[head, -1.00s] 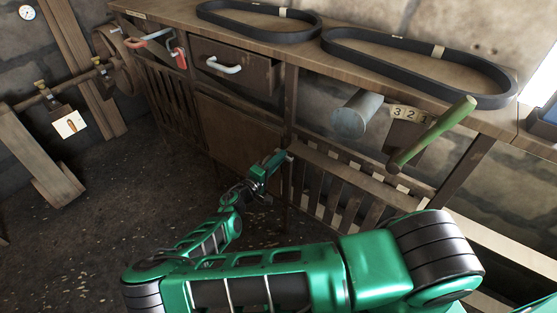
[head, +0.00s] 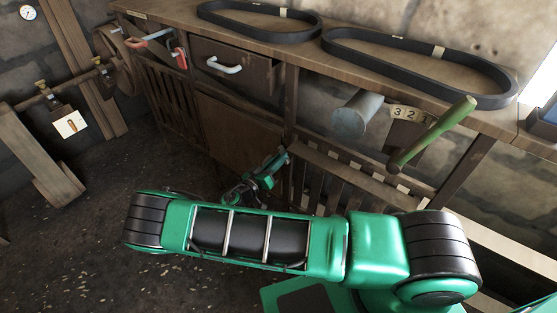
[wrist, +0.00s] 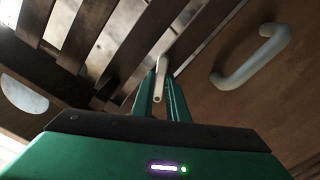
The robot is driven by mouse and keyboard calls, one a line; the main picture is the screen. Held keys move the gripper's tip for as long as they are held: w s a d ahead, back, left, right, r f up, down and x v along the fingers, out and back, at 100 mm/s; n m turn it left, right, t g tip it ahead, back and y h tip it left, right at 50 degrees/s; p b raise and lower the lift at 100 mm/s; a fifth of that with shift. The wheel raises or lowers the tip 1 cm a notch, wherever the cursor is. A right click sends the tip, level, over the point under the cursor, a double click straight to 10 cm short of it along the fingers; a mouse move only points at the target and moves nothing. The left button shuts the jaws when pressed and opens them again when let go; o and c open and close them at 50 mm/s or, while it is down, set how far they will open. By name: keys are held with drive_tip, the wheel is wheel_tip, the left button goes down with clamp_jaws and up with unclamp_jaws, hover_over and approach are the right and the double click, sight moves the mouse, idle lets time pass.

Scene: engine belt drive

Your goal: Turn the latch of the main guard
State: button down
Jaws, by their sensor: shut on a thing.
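In the wrist view, a pale, narrow latch bar (wrist: 161,78) stands between the two green fingers of my gripper (wrist: 162,88). The fingers are shut on it, and its blunt end points toward the camera. The latch lies by the edge of a brown wooden panel (wrist: 225,110). In the head view, my gripper (head: 276,160) is at the right edge of the lower cabinet panel (head: 235,135), beside the slatted section. The latch is too small there to make out its angle.
A white handle (wrist: 250,58) is right of the fingers in the wrist view. Wooden slats (wrist: 85,35) are at upper left. In the head view, a grey cylinder (head: 357,115) and a green lever (head: 432,133) stick out under the bench top (head: 310,60). The floor at left is open.

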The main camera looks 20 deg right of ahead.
drive_tip(key=m, duration=0.5)
drive_tip(key=shift+f+m, duration=0.3)
drive_tip(key=shift+m, duration=0.1)
drive_tip(key=shift+a+m, duration=0.1)
drive_tip(key=shift+m, duration=0.2)
drive_tip(key=c, duration=1.7)
unclamp_jaws()
drive_tip(key=shift+r, duration=0.1)
drive_tip(key=shift+c, duration=0.2)
drive_tip(key=v, duration=1)
drive_tip(key=shift+s+a, duration=0.2)
drive_tip(key=shift+a, duration=0.1)
